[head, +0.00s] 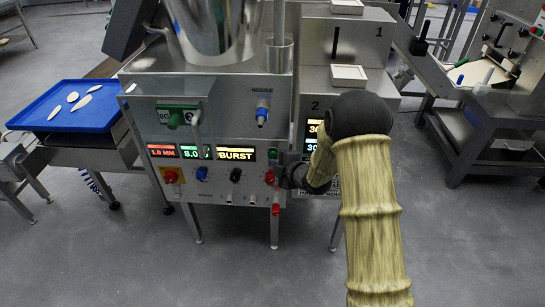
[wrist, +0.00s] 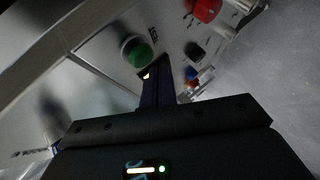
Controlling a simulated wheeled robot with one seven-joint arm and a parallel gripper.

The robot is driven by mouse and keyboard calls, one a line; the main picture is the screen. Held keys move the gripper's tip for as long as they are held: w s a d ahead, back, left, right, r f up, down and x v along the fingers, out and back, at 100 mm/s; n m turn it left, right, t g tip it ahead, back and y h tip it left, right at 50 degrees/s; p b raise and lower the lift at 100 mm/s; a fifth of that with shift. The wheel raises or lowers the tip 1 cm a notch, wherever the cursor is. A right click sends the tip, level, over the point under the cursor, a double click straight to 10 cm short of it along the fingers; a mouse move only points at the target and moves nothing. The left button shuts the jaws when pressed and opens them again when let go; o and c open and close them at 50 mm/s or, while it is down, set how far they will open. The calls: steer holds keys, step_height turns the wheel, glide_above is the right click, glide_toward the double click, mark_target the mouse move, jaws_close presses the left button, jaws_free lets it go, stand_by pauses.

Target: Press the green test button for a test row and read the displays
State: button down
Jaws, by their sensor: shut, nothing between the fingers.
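In the head view my arm partly covers the gripper (head: 284,176) at the panel's right side. The red display (head: 162,150) appears to read 1.8 MM. The green display (head: 190,152) begins 8.0, partly blocked. The yellow display (head: 236,154) reads BURST. The right-hand displays (head: 313,128) are mostly covered by my arm.
A red knob (wrist: 207,10) and a black knob (wrist: 194,50) sit near the button. A red emergency button (head: 171,177) is lower left on the panel. A blue tray (head: 72,112) with pale pieces stands left. Another bench (head: 490,110) stands right. Front floor is clear.

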steer(key=shift+w, duration=0.1)
steer(key=shift+w, duration=0.35)
steer(key=shift+w, duration=0.4)
stand_by(0.9)
steer(key=shift+s, duration=0.15)
steer(key=shift+s+b, duration=0.55)
steer(key=shift+s, duration=0.15)
steer(key=s+b, duration=0.2)
steer(key=s, duration=0.3)
stand_by(0.5)
stand_by(0.5)
